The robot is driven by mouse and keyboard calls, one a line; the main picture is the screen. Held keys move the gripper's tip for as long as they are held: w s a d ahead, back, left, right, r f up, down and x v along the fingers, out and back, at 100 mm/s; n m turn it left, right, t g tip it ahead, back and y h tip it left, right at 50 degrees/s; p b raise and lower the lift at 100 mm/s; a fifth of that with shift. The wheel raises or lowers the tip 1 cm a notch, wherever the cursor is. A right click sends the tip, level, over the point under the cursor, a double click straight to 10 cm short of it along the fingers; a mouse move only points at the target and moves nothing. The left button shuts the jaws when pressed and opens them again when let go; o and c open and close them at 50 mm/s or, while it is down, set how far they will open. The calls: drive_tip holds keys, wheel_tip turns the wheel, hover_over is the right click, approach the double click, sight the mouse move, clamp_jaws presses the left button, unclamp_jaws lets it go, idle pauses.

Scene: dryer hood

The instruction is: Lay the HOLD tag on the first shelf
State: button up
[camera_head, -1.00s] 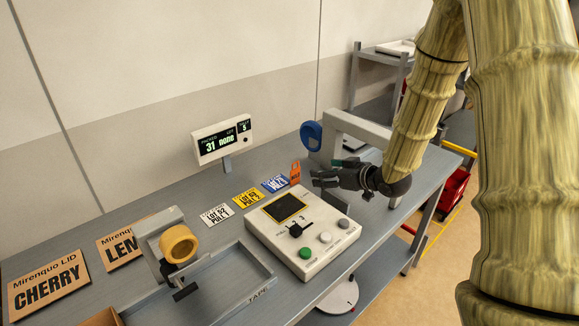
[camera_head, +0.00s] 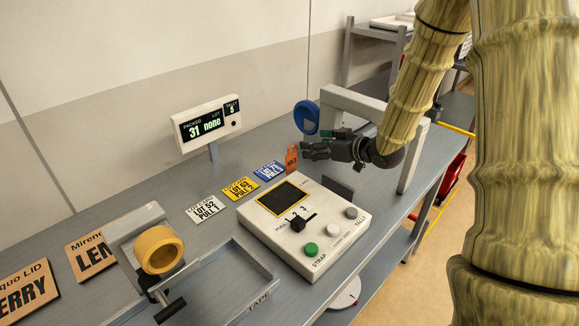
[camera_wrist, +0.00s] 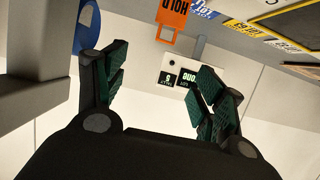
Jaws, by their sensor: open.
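The orange HOLD tag (camera_head: 291,158) stands at the far end of the row of lot cards on the grey bench. In the wrist view the HOLD tag (camera_wrist: 172,14) shows upside down at the top, beyond the fingertips. My gripper (camera_head: 312,150) is just right of the tag in the head view, and looks apart from it. In the wrist view my gripper (camera_wrist: 161,78) is open, with nothing between its fingers. A rack with a shelf (camera_head: 378,32) stands behind the bench; I cannot tell whether it holds the first shelf.
A grey frame with a blue disc (camera_head: 306,117) stands close behind my gripper. The control box (camera_head: 310,225) lies in front. A display (camera_head: 206,124) stands on a post at the left. A tape dispenser (camera_head: 158,250) and lid signs fill the near left.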

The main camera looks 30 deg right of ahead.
sight(291, 147)
drive_tip(key=shift+s+f+p+x, duration=0.1)
drive_tip(key=shift+f+p+x, duration=0.25)
drive_tip(key=shift+x, duration=1.6)
drive_tip(key=shift+s+f+p+x, duration=0.2)
drive_tip(key=shift+p+x, duration=0.15)
drive_tip(key=shift+x, duration=1.6)
drive_tip(key=shift+s+f+p+x, duration=0.1)
drive_tip(key=shift+f+p+x, duration=0.25)
drive_tip(key=shift+x, duration=1.6)
drive_tip(key=c, duration=0.9)
drive_tip(key=shift+c, duration=0.2)
drive_tip(key=shift+r, duration=0.15)
